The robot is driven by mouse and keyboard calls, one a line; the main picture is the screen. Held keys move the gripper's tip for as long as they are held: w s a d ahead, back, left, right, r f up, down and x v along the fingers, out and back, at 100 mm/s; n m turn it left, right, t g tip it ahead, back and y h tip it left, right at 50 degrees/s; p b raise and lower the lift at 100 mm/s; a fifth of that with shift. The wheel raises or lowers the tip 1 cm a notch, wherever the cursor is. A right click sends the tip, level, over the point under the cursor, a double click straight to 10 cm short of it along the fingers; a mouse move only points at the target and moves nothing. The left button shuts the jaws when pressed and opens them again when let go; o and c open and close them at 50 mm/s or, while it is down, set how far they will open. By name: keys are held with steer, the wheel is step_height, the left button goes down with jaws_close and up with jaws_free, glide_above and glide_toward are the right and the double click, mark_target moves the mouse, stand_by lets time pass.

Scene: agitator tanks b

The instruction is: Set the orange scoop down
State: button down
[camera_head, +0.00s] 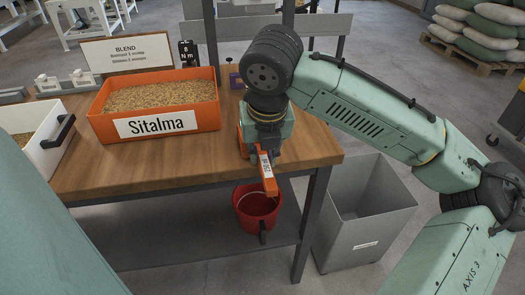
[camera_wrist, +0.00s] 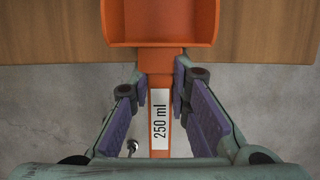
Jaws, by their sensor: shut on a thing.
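The orange scoop is at the right part of the wooden table, near its front edge. Its handle (camera_head: 269,178), with a white label, points toward the camera past the table edge, and its bowl is mostly hidden behind my gripper (camera_head: 262,150). In the wrist view the scoop's bowl (camera_wrist: 160,22) lies over the wood and looks empty, and the handle reads "250 ml". My gripper (camera_wrist: 160,88) is shut on the handle, with purple pads on both sides. I cannot tell whether the bowl touches the table.
An orange bin labelled Sitalma (camera_head: 155,125), full of grain, stands left of the scoop on the table (camera_head: 200,160). A white bin (camera_head: 45,140) is at far left. A red bucket (camera_head: 257,210) sits on the lower shelf. A grey bin (camera_head: 365,225) stands on the floor at right.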

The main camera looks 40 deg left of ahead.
steer(key=shift+f, duration=0.15)
steer(key=c, duration=1.5)
jaws_free()
steer(key=v, duration=1.2)
steer(key=shift+r, duration=0.2)
